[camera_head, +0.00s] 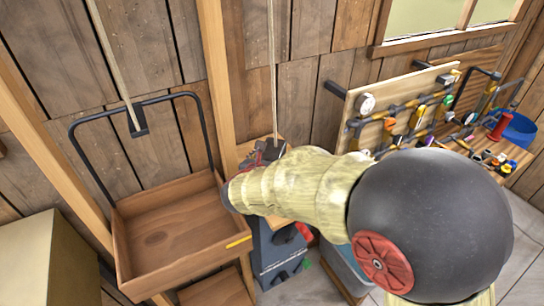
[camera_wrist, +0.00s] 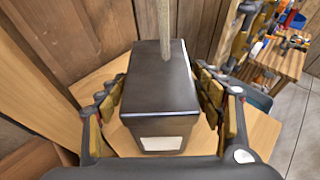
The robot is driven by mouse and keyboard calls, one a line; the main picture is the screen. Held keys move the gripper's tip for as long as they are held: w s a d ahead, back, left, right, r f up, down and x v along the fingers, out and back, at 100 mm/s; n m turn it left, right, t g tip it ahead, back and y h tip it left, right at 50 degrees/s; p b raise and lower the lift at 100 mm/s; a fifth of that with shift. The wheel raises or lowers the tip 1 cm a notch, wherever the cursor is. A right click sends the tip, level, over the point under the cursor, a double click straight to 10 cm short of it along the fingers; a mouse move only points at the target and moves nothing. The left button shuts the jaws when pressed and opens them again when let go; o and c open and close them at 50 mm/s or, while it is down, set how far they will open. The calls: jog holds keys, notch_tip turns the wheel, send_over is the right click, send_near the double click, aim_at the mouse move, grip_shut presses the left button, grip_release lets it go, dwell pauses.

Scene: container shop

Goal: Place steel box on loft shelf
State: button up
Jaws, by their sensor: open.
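The steel box (camera_wrist: 160,85) is dark, with a pale label on its near face. It stands upright on a light wooden surface (camera_wrist: 110,72) in the wrist view. My gripper (camera_wrist: 165,112) is open, with fingers at the left and right sides of the box; I cannot tell if they touch it. In the head view my gripper (camera_head: 258,165) is at the end of my arm, and only a small dark part of the box (camera_head: 274,145) shows. I cannot tell for sure which thing is the loft shelf.
A pale rope or rod (camera_head: 272,70) comes down to the box's top. A wooden tray (camera_head: 165,240) with a black handle hangs at the left. A blue-grey case (camera_head: 275,250) stands below my arm. A tool board (camera_head: 375,130) and a workbench with a blue bucket (camera_head: 518,130) are at right.

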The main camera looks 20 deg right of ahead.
jog(key=shift+r, duration=0.25)
jog(key=v, duration=1.1)
jog(key=s+d+f+m+g+y, duration=0.1)
jog(key=s+d+m+g, duration=0.5)
jog(key=s+d+m, duration=0.7)
jog(key=s+a+m+y, duration=0.6)
jog(key=s+m, duration=0.5)
jog(key=m, duration=0.5)
jog(key=shift+s+a+r+m+b, duration=0.2)
jog(key=shift+a+r+m+b, duration=0.1)
jog(key=shift+r, duration=0.15)
jog(key=shift+f, duration=0.15)
